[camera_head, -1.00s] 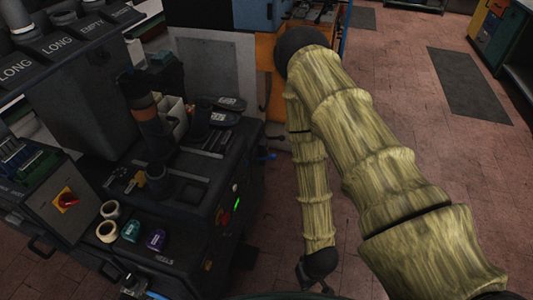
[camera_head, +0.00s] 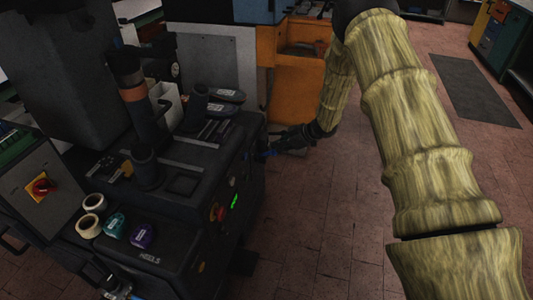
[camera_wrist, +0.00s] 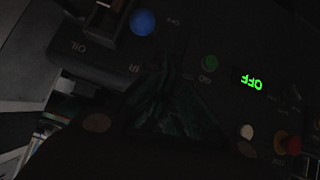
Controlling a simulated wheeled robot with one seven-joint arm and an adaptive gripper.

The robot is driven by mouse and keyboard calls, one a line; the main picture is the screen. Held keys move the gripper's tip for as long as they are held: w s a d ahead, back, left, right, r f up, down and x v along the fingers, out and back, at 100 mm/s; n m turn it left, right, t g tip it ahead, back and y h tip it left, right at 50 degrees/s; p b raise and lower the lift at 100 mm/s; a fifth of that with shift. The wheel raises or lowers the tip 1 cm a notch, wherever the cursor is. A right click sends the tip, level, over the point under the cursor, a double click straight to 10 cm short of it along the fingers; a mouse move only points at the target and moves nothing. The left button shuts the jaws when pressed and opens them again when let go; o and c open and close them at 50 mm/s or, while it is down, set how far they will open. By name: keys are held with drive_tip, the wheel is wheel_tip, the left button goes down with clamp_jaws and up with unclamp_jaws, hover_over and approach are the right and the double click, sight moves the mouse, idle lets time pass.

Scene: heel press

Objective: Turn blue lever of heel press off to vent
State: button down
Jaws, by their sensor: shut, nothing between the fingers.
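The heel press (camera_head: 195,165) is a dark machine at the left of the head view. A small blue lever (camera_head: 267,153) sticks out from its right side face. My gripper (camera_head: 279,143) is shut and empty at that side, close to the lever. I cannot tell from the head view whether they touch. In the dim wrist view a round blue shape (camera_wrist: 142,22) shows above my gripper's dark fingers (camera_wrist: 165,75), apart from them. A green round shape (camera_wrist: 209,61) is to their right. The lever's turn position is unclear.
A lit green OFF display (camera_wrist: 252,82) and a red button (camera_wrist: 291,145) are on the panel. Tape rolls (camera_head: 91,213) and small coloured items lie on the press's front ledge. An orange cabinet (camera_head: 297,95) stands behind my gripper.

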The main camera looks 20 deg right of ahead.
sight(267, 154)
drive_tip(key=shift+w+d+r+n, duration=0.7)
drive_tip(key=shift+w+d+r, duration=0.25)
drive_tip(key=shift+w+d, duration=0.3)
drive_tip(key=shift+a+b, duration=0.1)
drive_tip(key=shift+b, duration=0.2)
drive_tip(key=shift+b+x, duration=0.5)
drive_tip(key=shift+x, duration=4.5)
drive_tip(key=shift+s+f, duration=0.1)
drive_tip(key=shift+s, duration=0.05)
drive_tip(key=shift+s+f, duration=0.1)
drive_tip(key=shift+f, duration=0.1)
